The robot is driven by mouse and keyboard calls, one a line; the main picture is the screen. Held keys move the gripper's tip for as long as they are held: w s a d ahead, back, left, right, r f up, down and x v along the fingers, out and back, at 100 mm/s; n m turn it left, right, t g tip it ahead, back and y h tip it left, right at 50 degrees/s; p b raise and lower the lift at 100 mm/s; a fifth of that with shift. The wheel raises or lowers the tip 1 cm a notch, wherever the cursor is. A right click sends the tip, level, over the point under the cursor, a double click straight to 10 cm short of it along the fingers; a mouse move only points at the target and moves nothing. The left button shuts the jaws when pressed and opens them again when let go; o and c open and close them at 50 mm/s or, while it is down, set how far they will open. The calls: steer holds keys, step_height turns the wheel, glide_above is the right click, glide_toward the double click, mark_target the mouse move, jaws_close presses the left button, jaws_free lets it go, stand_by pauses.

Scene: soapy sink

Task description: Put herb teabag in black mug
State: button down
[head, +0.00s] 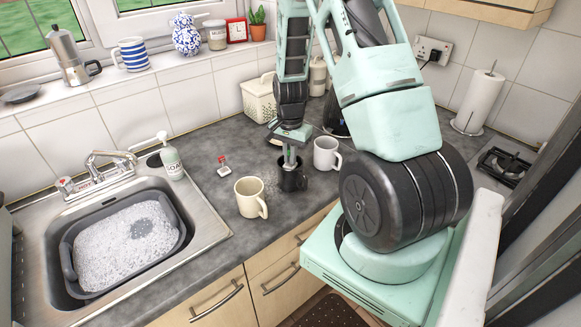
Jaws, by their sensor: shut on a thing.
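The black mug (292,181) stands upright on the dark counter, between a cream mug and a white mug. My gripper (290,152) points down directly over it. The gripper is shut on a small pale thing with a bit of green, which I take to be the herb teabag (290,161). The teabag hangs at the mug's mouth. Whether its lower end is inside the rim is too small to tell. The mug's inside is mostly hidden.
A cream mug (251,198) stands close at left, a white mug (326,154) close at right. A small red-and-white item (223,166) lies on the counter. The sink (210,222) holds a grey basin of suds. A soap bottle (171,160) stands behind it.

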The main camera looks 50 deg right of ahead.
steer(key=shift+f+p, duration=0.85)
steer(key=shift+f, duration=2.3)
steer(key=shift+f, duration=0.2)
steer(key=c, duration=1.8)
jaws_free()
steer(key=shift+r, duration=0.15)
step_height(320, 180, up, 12)
steer(key=b, duration=0.4)
steer(key=shift+a+r, duration=0.1)
